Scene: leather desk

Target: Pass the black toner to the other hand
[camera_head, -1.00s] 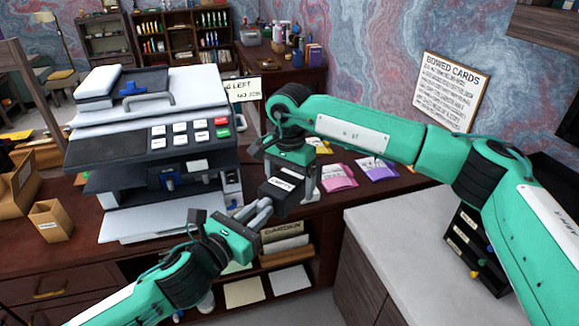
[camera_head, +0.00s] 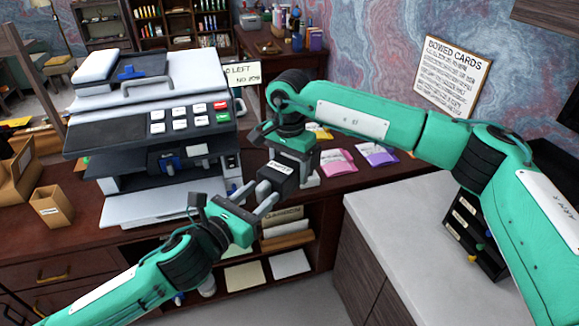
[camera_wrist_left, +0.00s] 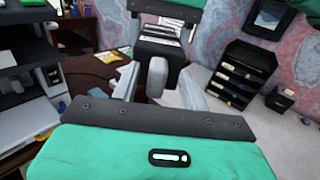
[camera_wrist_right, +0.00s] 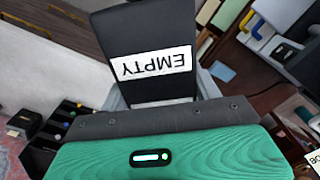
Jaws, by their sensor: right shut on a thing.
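The black toner (camera_head: 274,180) hangs in the air in front of the printer, below my right gripper (camera_head: 297,160). Its white label reads EMPTY in the right wrist view (camera_wrist_right: 152,63). My right gripper is shut on it; its fingertips are mostly hidden. My left gripper (camera_head: 252,197) comes from the lower left, its fingers spread apart at the toner's near end.
The printer (camera_head: 150,130) stands on the desk just left of the grippers. Pink (camera_head: 337,161) and purple (camera_head: 375,153) packets lie behind my right gripper. A white-topped cabinet (camera_head: 400,215) with a black drawer rack (camera_head: 475,235) stands at right. Open shelves (camera_head: 285,240) lie below.

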